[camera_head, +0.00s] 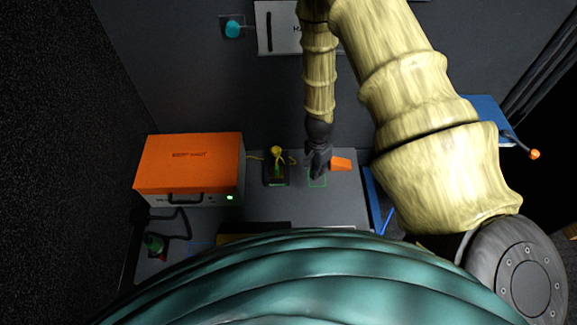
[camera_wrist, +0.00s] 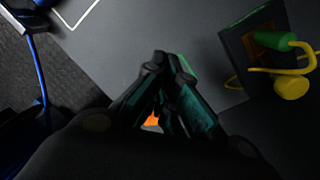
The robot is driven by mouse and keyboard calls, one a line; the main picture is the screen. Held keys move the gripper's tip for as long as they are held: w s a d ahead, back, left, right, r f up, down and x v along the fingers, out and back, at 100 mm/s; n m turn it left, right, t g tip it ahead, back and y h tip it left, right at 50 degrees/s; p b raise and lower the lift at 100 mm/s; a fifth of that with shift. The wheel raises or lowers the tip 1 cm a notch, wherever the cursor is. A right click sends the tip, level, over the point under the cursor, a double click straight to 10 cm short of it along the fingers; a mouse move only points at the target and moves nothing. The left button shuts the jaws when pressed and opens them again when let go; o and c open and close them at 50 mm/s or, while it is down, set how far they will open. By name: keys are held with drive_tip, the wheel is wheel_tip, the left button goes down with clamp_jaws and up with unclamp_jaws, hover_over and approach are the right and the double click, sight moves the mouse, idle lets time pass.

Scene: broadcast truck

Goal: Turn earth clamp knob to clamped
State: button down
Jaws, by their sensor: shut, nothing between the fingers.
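The earth clamp stands on the grey bench, with a dark base (camera_head: 276,181) and a yellow knob (camera_head: 277,150) on top. In the wrist view, its yellow knob (camera_wrist: 292,87), a green cylinder (camera_wrist: 273,41) and a yellow cable show at the right edge. I cannot read any clamped marking. My gripper (camera_head: 317,172) points down to the right of the clamp, apart from it, over a green outlined square on the bench. In the wrist view its fingers (camera_wrist: 167,60) are together and hold nothing.
An orange-topped box (camera_head: 190,163) with a green light stands left of the clamp. A small orange object (camera_head: 341,164) is just right of my gripper, partly hidden by the fingers in the wrist view (camera_wrist: 152,121). A blue item (camera_head: 371,199) lies along the bench's right side.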

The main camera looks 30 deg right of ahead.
sight(286, 164)
drive_tip(key=w+d+m+t+y+b, duration=0.25)
drive_tip(key=w+m, duration=0.35)
drive_tip(key=w, duration=0.7)
drive_tip(key=b+x, duration=0.1)
drive_tip(key=x, duration=0.2)
drive_tip(key=b+x, duration=0.2)
drive_tip(key=x, duration=0.1)
drive_tip(key=s+b+x, duration=0.1)
drive_tip(key=x, duration=0.2)
drive_tip(key=shift+w+a+f+b, duration=0.1)
drive_tip(key=shift+a+b, duration=0.15)
drive_tip(key=shift+b, duration=0.1)
drive_tip(key=shift+w+a+b, duration=0.3)
drive_tip(key=shift+w+a, duration=0.05)
drive_tip(key=shift+a, duration=0.55)
drive_tip(key=shift+w+a+b, duration=0.3)
drive_tip(key=shift+a+b, duration=0.1)
drive_tip(key=shift+a, duration=0.6)
drive_tip(key=shift+r, duration=0.2)
